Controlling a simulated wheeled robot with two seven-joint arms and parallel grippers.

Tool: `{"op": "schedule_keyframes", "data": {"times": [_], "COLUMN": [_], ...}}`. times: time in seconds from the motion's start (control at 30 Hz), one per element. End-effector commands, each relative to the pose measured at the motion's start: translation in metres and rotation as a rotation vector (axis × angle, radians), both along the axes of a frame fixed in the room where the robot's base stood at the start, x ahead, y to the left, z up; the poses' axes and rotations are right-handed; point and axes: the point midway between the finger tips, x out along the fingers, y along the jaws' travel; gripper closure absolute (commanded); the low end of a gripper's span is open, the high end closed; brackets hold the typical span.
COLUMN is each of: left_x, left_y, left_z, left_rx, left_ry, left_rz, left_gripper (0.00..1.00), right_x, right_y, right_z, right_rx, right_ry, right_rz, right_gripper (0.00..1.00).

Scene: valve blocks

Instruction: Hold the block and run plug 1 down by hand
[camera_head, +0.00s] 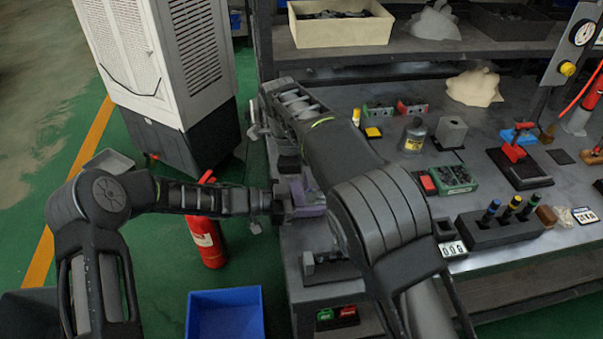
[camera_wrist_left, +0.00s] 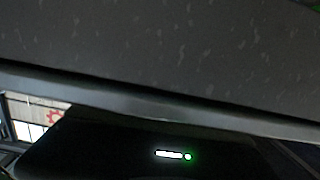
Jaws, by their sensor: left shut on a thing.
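A purple block (camera_head: 308,198) is at the left edge of the workbench, partly hidden by my arms. My left gripper (camera_head: 284,203) comes in from the left and is shut on the block. Plug 1 cannot be made out at the block. My right arm crosses in front of the bench and bends down at its far end; my right gripper (camera_head: 289,163) is just above the block, dark and mostly hidden, and its opening cannot be told.
A black rack (camera_head: 500,232) with several coloured-top pieces stands at the front right of the bench (camera_head: 540,255). A green case (camera_head: 453,180) and a grey block (camera_head: 451,131) stand behind it. A fire extinguisher (camera_head: 207,240) and blue bin (camera_head: 225,314) are on the floor at left.

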Motion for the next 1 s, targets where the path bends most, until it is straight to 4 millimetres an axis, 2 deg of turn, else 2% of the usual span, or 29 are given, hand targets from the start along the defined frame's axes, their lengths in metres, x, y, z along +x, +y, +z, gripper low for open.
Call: {"op": "schedule_keyframes", "data": {"times": [0.03,0.33,0.77,0.87,1.0], "left_x": [0.0,-0.002,-0.003,-0.004,-0.006], "left_y": [-0.002,-0.004,-0.005,0.001,0.02], "left_z": [0.002,0.003,0.005,0.006,0.009], "left_rx": [-0.005,-0.008,-0.012,-0.012,-0.01], "left_ry": [-0.002,-0.002,-0.002,-0.002,-0.003], "left_rz": [-0.001,-0.007,-0.013,-0.013,-0.008], "left_gripper": [0.53,0.29,0.29,0.29,0.29], "right_x": [-0.003,-0.002,-0.001,-0.001,-0.001], "right_y": [0.003,0.004,0.006,0.006,0.004], "right_z": [-0.003,-0.003,-0.003,-0.003,-0.003], "right_rx": [0.003,0.006,0.01,0.011,0.006], "right_ry": [0.008,0.006,0.001,0.0,0.0], "right_rz": [0.002,0.003,0.005,0.005,0.003], "right_gripper": [0.57,0.57,0.57,0.57,0.57]}}
